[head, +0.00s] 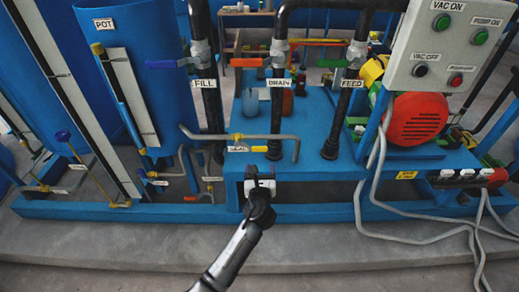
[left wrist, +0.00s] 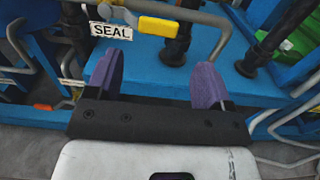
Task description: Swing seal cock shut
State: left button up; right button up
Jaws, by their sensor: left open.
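The seal cock's yellow lever (head: 259,149) sits beside the white SEAL label (head: 237,149), just below a thin grey pipe (head: 281,136) at the front of the blue frame. In the left wrist view the yellow lever (left wrist: 158,26) lies roughly along the pipe, right of the SEAL label (left wrist: 110,31). My left gripper (head: 260,172) is just below and in front of the lever, apart from it as far as I can see. Its two purple fingers are spread with nothing between them (left wrist: 160,75), and the lever shows beyond them. My right gripper is in neither view.
Black FILL (head: 209,105), DRAIN (head: 277,110) and FEED (head: 343,110) pipes rise behind the lever. A grey control box (head: 440,45) and red motor cover (head: 417,118) stand at right. Grey hoses (head: 360,205) hang below. The blue POT tank (head: 165,60) is at left.

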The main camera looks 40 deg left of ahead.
aim_at(260, 148)
pick_arm(q)
jog(key=b+x, duration=0.5)
jog(key=x, duration=0.7)
jog(key=shift+f+b, duration=0.15)
jog(key=shift+b, duration=0.25)
jog(key=shift+w+a, duration=0.35)
jog(key=shift+w, duration=0.2)
jog(key=shift+c, duration=0.3)
jog(key=c, duration=0.9)
jog(key=shift+a+r, duration=0.1)
jog(key=shift+r, duration=0.1)
jog(key=shift+c, duration=0.2)
